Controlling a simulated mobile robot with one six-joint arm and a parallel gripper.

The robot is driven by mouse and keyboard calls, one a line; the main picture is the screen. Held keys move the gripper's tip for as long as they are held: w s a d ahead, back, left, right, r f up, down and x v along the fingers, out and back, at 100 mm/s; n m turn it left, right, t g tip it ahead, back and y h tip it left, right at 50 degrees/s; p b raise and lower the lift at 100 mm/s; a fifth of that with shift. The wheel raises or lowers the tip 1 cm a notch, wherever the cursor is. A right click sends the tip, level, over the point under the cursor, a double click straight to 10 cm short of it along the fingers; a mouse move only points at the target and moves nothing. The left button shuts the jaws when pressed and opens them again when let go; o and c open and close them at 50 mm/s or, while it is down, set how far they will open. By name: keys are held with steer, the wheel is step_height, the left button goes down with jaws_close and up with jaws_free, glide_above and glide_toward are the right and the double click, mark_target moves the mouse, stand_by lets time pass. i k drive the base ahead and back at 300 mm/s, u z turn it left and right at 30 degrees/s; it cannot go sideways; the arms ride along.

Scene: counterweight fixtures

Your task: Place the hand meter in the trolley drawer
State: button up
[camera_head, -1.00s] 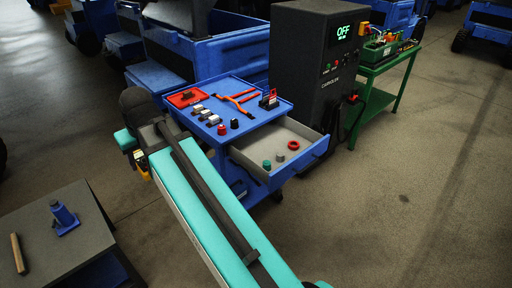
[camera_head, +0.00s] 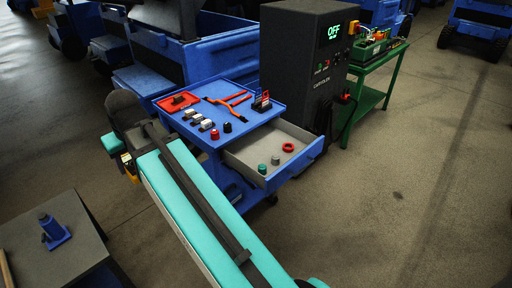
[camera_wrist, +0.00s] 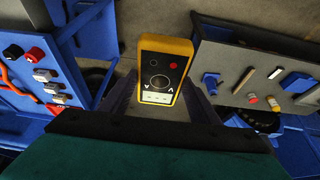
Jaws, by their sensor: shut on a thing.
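The hand meter (camera_wrist: 162,72) is yellow with a black face, a red dot and a round dial. My gripper (camera_wrist: 160,100) is shut on it, with a dark finger on each side in the wrist view. In the head view only a small yellow part (camera_head: 127,160) shows beside my arm's end, and the fingers are hard to make out. The trolley drawer (camera_head: 309,152) is pulled open at the right side of the blue trolley (camera_head: 198,87). It holds a teal knob (camera_head: 262,169), a grey knob (camera_head: 275,160) and a red ring (camera_head: 288,147). The meter is apart from the drawer, left of the trolley.
The trolley top holds a red tray (camera_head: 178,101), orange pliers (camera_head: 222,108) and several small parts. A black cabinet (camera_head: 297,70) stands behind the drawer. A grey bench with a blue jack (camera_head: 54,231) is at lower left. The floor right of the drawer is clear.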

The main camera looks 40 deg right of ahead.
mark_target(257, 146)
steer(key=i, duration=0.9)
steer(key=u, duration=0.05)
